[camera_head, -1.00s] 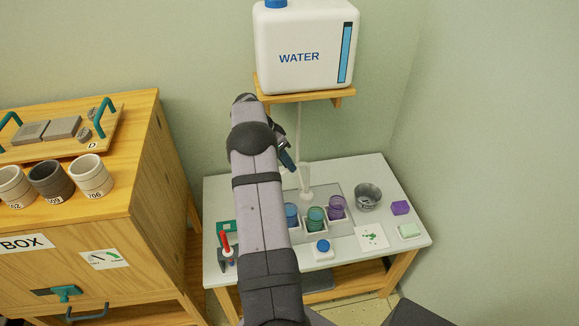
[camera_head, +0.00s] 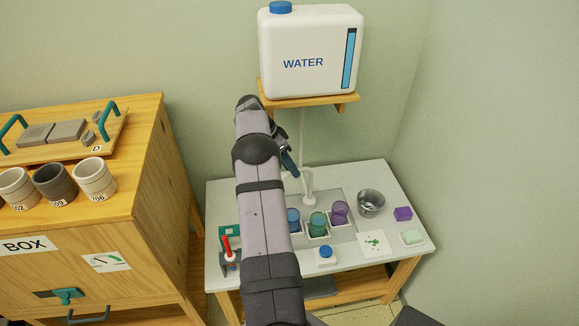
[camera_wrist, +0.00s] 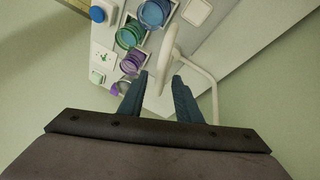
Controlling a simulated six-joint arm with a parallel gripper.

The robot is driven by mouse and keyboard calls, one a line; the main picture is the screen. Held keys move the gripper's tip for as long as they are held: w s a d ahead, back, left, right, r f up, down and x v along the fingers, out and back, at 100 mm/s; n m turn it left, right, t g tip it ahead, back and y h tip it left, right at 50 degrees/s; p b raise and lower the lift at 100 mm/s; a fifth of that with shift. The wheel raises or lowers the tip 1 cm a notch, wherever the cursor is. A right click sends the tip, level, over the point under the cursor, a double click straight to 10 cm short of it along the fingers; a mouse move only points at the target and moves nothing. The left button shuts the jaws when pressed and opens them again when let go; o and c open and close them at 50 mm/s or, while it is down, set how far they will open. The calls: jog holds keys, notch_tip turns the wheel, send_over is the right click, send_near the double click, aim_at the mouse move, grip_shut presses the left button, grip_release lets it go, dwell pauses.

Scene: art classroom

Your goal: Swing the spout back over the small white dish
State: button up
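The white spout (camera_wrist: 168,58) shows in the wrist view as a curved tube passing between my two dark teal fingers. In the head view the spout (camera_head: 309,186) stands at the back of the sink table, below the water tank. My gripper (camera_wrist: 161,78) is open around the spout; I cannot tell whether either finger touches it. In the head view my gripper (camera_head: 288,160) is partly behind my arm. A small white square dish (camera_wrist: 198,12) sits beside the blue cup (camera_wrist: 153,12) at the top of the wrist view. My arm hides that dish in the head view.
Green (camera_head: 318,224) and purple (camera_head: 340,212) cups stand right of the blue one. The water tank (camera_head: 310,52) sits on a shelf above. A wooden cabinet (camera_head: 155,190) stands left.

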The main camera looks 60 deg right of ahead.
jog(key=v, duration=0.7)
jog(key=shift+b, duration=0.45)
jog(key=shift+w+r, duration=0.1)
